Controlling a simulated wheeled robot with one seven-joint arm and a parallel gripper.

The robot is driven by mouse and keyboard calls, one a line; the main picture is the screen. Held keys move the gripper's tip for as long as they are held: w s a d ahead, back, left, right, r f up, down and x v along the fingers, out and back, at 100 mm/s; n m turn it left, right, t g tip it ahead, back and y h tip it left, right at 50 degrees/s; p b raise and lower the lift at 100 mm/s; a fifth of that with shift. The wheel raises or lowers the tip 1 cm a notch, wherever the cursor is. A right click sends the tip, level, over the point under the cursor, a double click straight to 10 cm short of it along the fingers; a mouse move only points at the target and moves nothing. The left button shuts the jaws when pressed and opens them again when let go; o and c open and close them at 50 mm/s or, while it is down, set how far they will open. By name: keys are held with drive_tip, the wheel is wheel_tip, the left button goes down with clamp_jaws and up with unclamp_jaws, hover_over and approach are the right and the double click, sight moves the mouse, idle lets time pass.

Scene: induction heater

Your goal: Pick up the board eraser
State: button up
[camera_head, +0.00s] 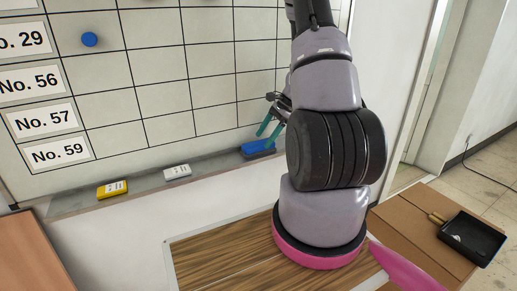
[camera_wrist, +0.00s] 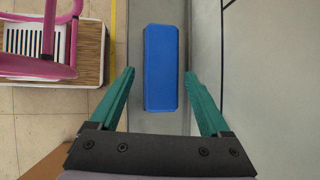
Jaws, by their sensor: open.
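A blue board eraser (camera_head: 258,149) lies on the ledge below the whiteboard in the head view, partly hidden by my gripper and arm. My gripper (camera_head: 268,128) is open with its green fingers just above the eraser. In the wrist view the blue eraser (camera_wrist: 161,68) lies lengthwise ahead of and between the two green fingertips of my gripper (camera_wrist: 160,72). One finger is on each side of it, with a gap on both sides. No contact shows.
The grey ledge (camera_head: 140,193) also holds a yellow eraser (camera_head: 112,189) and a white eraser (camera_head: 177,172) to the left. The gridded whiteboard (camera_head: 150,100) rises behind it.

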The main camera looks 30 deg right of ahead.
sight(260, 143)
drive_tip(key=shift+x, duration=1.6)
drive_tip(key=c, duration=1.2)
drive_tip(key=shift+r, duration=0.1)
